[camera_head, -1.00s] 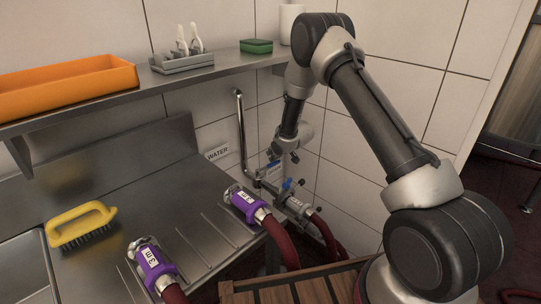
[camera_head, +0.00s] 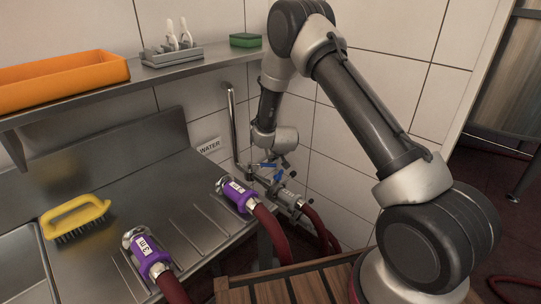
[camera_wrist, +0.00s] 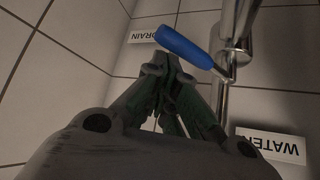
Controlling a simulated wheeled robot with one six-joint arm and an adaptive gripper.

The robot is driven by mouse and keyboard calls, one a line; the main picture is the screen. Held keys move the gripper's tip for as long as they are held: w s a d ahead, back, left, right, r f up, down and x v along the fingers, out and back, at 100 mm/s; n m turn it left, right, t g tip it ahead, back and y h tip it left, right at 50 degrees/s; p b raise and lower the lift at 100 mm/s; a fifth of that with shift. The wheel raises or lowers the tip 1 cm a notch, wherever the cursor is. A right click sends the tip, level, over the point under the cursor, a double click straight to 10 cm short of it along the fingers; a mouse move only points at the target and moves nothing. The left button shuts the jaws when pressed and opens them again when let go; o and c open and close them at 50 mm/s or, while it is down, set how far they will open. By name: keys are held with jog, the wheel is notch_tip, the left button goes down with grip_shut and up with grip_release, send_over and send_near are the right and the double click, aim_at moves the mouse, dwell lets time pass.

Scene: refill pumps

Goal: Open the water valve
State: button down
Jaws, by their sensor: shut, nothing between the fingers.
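The water valve's blue lever (camera_wrist: 185,45) slants across the wrist view, joined at its lower right end to the chrome pipe (camera_wrist: 227,25). My gripper (camera_wrist: 163,62) is shut and empty, its fingertips beside the lever's left part; I cannot tell whether they touch. In the head view, a blue lever (camera_head: 264,165) shows at the foot of the pipe (camera_head: 233,120), just below my wrist, with a second blue handle (camera_head: 278,178) lower right. My fingers are hard to make out there. The WATER label (camera_head: 209,146) is left of the pipe; it appears upside down in the wrist view (camera_wrist: 272,145).
A DRAIN label (camera_wrist: 143,34) is on the tiled wall. Two purple-collared hose couplings (camera_head: 238,194) (camera_head: 150,258) lie on the steel counter (camera_head: 110,185), near a yellow brush (camera_head: 75,217). A shelf (camera_head: 100,98) above holds an orange tray (camera_head: 60,80) and a green sponge (camera_head: 245,40).

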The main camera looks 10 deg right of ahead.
aim_at(271, 165)
jog(key=s, duration=0.3)
jog(key=shift+a, duration=0.4)
jog(key=shift+s+a, duration=0.35)
jog(key=shift+s, duration=0.2)
jog(key=shift+s+a, duration=0.3)
jog(key=shift+s, duration=0.2)
jog(key=shift+s+a, duration=0.1)
